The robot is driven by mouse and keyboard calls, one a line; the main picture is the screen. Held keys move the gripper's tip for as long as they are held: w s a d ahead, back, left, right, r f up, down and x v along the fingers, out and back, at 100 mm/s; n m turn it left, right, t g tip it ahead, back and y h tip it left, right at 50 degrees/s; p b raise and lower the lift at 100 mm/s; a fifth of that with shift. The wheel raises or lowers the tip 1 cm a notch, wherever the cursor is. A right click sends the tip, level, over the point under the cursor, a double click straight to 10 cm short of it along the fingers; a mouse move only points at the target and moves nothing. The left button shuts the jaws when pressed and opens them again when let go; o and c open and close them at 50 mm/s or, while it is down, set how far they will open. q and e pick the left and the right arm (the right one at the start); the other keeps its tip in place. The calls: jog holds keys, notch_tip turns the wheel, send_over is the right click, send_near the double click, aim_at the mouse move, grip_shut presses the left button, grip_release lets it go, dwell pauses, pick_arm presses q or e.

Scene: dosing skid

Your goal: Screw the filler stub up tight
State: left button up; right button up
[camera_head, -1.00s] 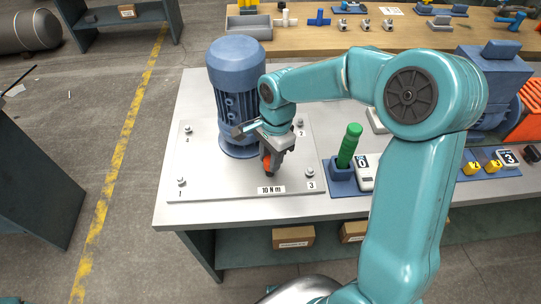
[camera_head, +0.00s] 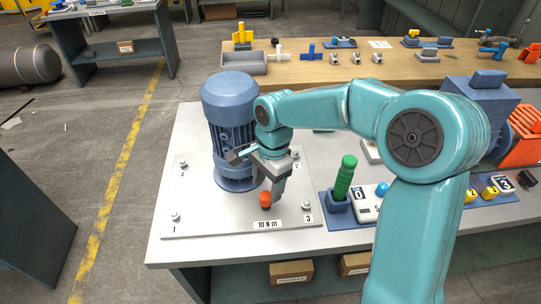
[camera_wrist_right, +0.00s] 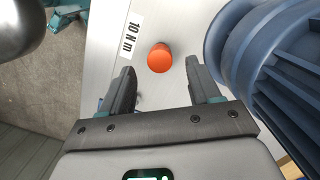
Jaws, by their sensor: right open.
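The filler stub (camera_head: 265,198), which I take to be the small orange-red round piece, sits over the grey plate near the "10 N m" label (camera_head: 268,224), in front of the blue ribbed motor (camera_head: 232,130). In the right wrist view the stub (camera_wrist_right: 160,58) shows as a round orange top beyond the fingertips, about midway across the gap. My right gripper (camera_head: 270,188) points down at the stub; in its wrist view its two fingers (camera_wrist_right: 160,85) are apart with nothing between them. The stub's lower part and any thread are hidden. My left gripper is not in view.
The plate (camera_head: 190,225) has numbered bolts at its corners, such as bolt 3 (camera_head: 307,206). The motor stands close beside the right gripper. A green-handled tool (camera_head: 345,178) stands in a blue holder to the right. The plate's front left is clear.

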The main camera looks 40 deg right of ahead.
notch_tip(320, 180, up, 13)
jog(key=d, duration=0.1)
jog(key=shift+d+f+p, duration=0.2)
jog(key=shift+d+p, duration=0.1)
jog(key=shift+p, duration=0.15)
